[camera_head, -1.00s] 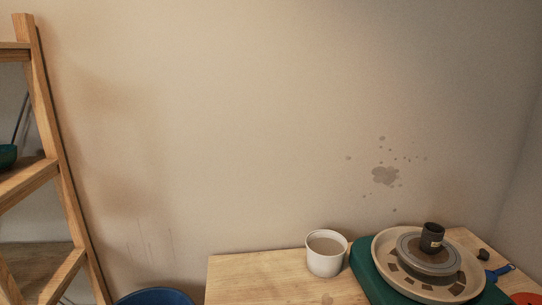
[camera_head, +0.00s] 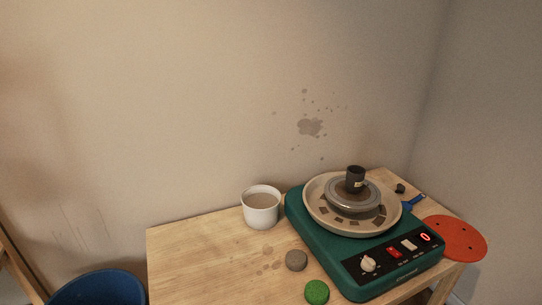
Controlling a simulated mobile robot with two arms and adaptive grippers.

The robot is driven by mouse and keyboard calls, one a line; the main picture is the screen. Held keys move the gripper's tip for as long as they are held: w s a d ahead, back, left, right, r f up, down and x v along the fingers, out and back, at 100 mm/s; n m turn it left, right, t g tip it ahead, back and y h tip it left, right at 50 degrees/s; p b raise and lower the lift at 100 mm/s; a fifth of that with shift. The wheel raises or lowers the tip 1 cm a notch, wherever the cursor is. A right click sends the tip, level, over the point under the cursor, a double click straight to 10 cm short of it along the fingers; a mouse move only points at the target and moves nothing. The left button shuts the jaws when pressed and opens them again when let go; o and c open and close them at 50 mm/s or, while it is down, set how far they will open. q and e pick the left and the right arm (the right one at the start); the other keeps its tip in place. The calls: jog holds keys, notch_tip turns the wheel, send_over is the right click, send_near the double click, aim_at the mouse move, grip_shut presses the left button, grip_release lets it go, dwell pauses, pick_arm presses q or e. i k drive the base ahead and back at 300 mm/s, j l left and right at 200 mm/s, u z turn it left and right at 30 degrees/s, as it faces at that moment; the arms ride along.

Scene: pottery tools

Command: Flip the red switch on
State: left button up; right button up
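The red switch (camera_head: 394,252) is on the black front panel of a green pottery wheel machine (camera_head: 318,245) on the wooden table. A white knob (camera_head: 368,264) is to its left and a white switch (camera_head: 409,244) to its right. A small display (camera_head: 425,237) at the panel's right end shows a lit red 0. The red switch is too small for me to tell its position. The wheel's round pan (camera_head: 325,219) holds a wheel head with a dark cylinder (camera_head: 355,178) on top. Neither of my grippers is in view.
A white cup (camera_head: 261,207) stands left of the machine. A grey lump (camera_head: 296,260) and a green round sponge (camera_head: 317,292) lie near its front left. An orange disc (camera_head: 455,238) and a blue-handled tool (camera_head: 413,201) are at right. A blue bucket (camera_head: 98,290) stands left of the table (camera_head: 200,255).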

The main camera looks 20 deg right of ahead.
aim_at(391, 250)
jog(key=z, duration=1.45)
